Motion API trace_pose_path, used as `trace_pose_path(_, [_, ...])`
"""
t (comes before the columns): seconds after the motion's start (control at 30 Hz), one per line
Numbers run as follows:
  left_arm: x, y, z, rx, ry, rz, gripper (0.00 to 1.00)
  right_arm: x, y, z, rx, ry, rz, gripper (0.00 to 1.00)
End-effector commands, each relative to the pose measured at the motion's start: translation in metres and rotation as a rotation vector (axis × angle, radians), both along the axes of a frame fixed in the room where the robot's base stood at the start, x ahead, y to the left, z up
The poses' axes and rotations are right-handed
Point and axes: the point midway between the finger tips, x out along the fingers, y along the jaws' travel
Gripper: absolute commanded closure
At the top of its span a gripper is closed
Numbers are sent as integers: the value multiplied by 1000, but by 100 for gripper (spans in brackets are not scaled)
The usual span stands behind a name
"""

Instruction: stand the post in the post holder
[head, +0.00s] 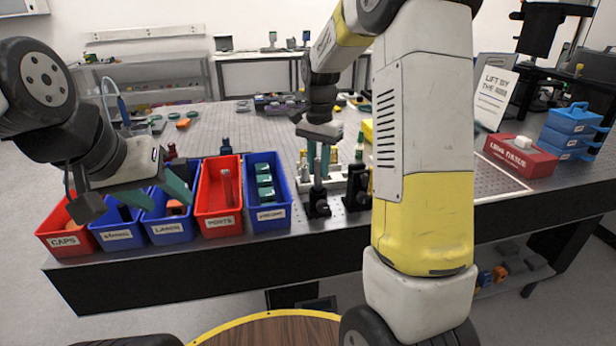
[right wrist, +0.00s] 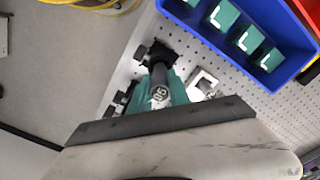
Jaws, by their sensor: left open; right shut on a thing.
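My right gripper (head: 318,160) is shut on the post, above the front edge of the optical table. In the right wrist view the post (right wrist: 160,96) shows its round end marked "50" between the teal fingers. A black post holder (head: 317,203) stands upright directly below that gripper, and its dark body also shows in the right wrist view (right wrist: 158,54). The post's lower end is hard to make out, so I cannot tell whether it is inside the holder. My left gripper (head: 155,192) is open, with teal fingers over the blue bins.
A second black holder (head: 357,190) stands just right of the first. Left of them are a blue bin (head: 270,217), a red posts bin (head: 219,226) and more labelled bins along the edge. A red box (head: 520,157) and blue cases (head: 573,130) stand right.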

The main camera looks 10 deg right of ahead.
Motion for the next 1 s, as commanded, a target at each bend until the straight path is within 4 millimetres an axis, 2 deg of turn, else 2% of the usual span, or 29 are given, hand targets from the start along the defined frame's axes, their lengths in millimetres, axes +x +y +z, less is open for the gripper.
trace_pose_path(0.17, [0,0,0,0,0,0,50,0,0,-14,0,0,0,100])
trace_pose_path(0.4, [0,0,0,0,0,0,50,0,0,-43,1,-1,0,100])
trace_pose_path(0.73, [0,0,0,0,-1,0,50,0,0,-46,0,-1,0,100])
trace_pose_path(0.77, [0,0,0,0,-1,0,50,0,0,-46,1,-1,0,76])
trace_pose_path(0.87, [0,0,0,0,0,0,50,0,0,-46,0,-1,0,56])
trace_pose_path(1.0, [0,0,0,0,0,0,50,0,0,-46,0,-1,0,56])
